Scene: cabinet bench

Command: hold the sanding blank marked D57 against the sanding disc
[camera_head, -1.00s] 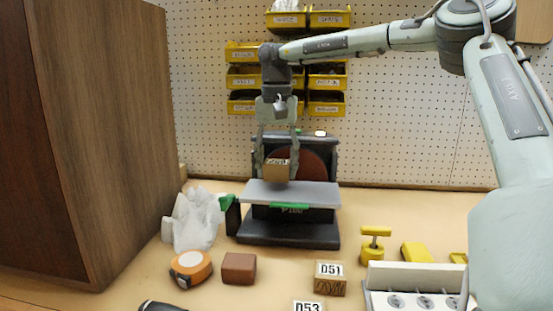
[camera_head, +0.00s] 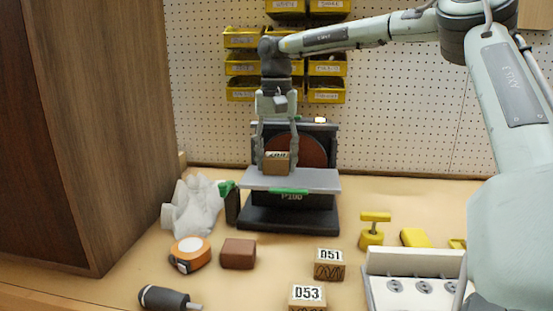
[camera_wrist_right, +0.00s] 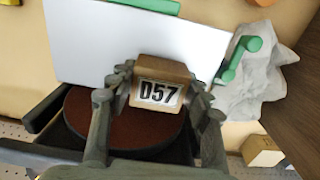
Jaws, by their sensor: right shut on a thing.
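The sanding blank marked D57 (camera_wrist_right: 160,84) is a small wooden block with a white label. It also shows in the head view (camera_head: 277,163). My right gripper (camera_head: 277,150) is shut on it, with a finger on either side in the right wrist view (camera_wrist_right: 158,90). The block is at the grey work table (camera_head: 318,180) of the sander, in front of the dark red sanding disc (camera_head: 312,152). In the wrist view the disc (camera_wrist_right: 120,122) lies close behind the block. I cannot tell whether they touch. My left gripper is out of view.
Blocks marked D51 (camera_head: 329,265) and D53 (camera_head: 307,297) lie in front. A cabinet (camera_head: 90,130) bounds the left; a white rack (camera_head: 415,262) stands right.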

